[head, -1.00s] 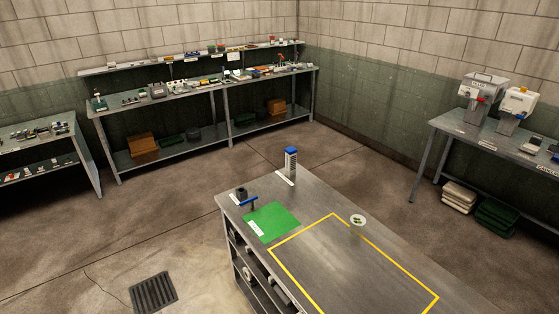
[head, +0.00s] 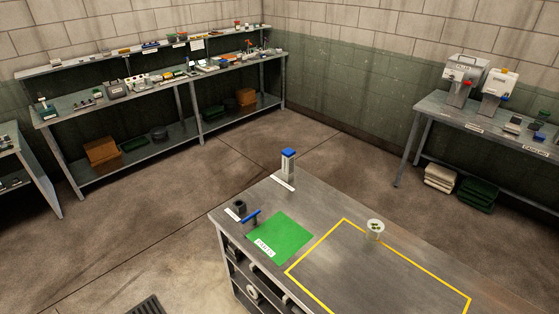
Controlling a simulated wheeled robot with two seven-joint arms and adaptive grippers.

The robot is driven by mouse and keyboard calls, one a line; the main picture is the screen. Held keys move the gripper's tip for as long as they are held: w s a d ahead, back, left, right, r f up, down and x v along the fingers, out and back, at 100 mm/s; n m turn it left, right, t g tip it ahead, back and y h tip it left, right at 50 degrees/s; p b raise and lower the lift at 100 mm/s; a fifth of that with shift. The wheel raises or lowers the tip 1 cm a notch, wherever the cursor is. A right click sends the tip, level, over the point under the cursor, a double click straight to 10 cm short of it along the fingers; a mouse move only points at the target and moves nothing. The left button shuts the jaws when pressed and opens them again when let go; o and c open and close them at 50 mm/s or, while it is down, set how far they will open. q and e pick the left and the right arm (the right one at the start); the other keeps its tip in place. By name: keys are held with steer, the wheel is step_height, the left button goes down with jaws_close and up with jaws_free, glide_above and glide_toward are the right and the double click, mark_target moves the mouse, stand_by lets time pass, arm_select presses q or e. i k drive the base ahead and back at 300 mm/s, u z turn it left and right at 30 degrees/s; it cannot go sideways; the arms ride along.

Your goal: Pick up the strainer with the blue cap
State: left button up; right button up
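A tall, narrow grey-white upright thing with a blue top (head: 288,165) stands at the far corner of the steel table (head: 345,275). It is the clearest blue-capped thing in view, but it is too small to tell whether it is a strainer. A white label lies in front of it. Neither of my grippers is in view.
On the table are a green mat (head: 286,232), a dark cup (head: 239,207), a blue-handled tool (head: 251,216) and a clear cup with green bits (head: 375,229) by a yellow outline. A cluttered bench (head: 190,85) stands at the back left, machines (head: 463,82) at right. Open floor lies between.

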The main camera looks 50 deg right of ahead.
mark_target(288, 155)
steer(key=z, duration=0.4)
steer(key=i, duration=0.8)
steer(key=z, duration=0.6)
